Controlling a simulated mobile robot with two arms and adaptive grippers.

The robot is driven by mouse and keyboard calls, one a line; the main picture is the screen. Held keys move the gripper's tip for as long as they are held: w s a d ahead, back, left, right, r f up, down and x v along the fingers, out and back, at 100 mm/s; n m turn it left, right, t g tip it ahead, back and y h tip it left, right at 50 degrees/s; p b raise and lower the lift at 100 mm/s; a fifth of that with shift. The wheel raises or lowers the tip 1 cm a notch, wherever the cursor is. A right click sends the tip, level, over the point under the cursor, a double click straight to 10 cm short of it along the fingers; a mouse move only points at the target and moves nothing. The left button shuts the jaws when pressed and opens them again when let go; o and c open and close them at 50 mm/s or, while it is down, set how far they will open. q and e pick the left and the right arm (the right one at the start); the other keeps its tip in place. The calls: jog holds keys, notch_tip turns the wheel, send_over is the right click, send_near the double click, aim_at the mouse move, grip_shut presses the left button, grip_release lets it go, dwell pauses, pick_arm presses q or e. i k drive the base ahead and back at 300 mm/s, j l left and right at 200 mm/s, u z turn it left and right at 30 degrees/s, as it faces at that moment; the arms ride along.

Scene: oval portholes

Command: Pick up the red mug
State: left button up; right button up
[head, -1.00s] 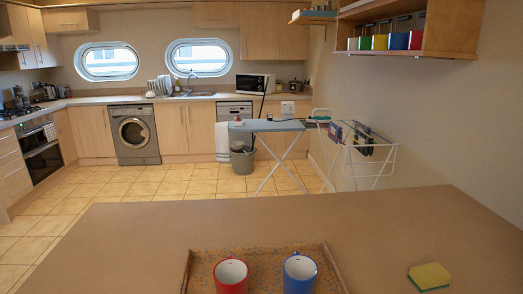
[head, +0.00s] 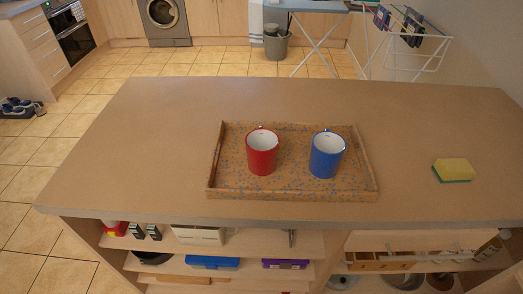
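The red mug (head: 262,157) stands upright on the left part of a speckled brown tray (head: 290,191) in the head view. Its white inside shows from above. A blue mug (head: 326,158) stands upright to its right on the same tray, with a gap between the two. The tray lies on the brown counter (head: 150,150), close to its near edge. Neither of my grippers shows in the head view.
A yellow and green sponge (head: 454,170) lies on the counter right of the tray. The counter left of the tray is clear. Open shelves below the near edge hold a blue box (head: 212,262) and a purple box (head: 285,264). A drying rack (head: 405,40) stands beyond the counter.

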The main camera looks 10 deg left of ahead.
aim_at(262, 145)
jog(key=k+l, duration=0.15)
jog(key=l, duration=0.2)
jog(key=k+l+z, duration=0.15)
jog(key=l, duration=0.2)
jog(key=k+l, duration=0.2)
jog(key=l, duration=0.2)
jog(key=k+l+z, duration=0.1)
jog(key=l, duration=0.25)
jog(key=k, duration=0.05)
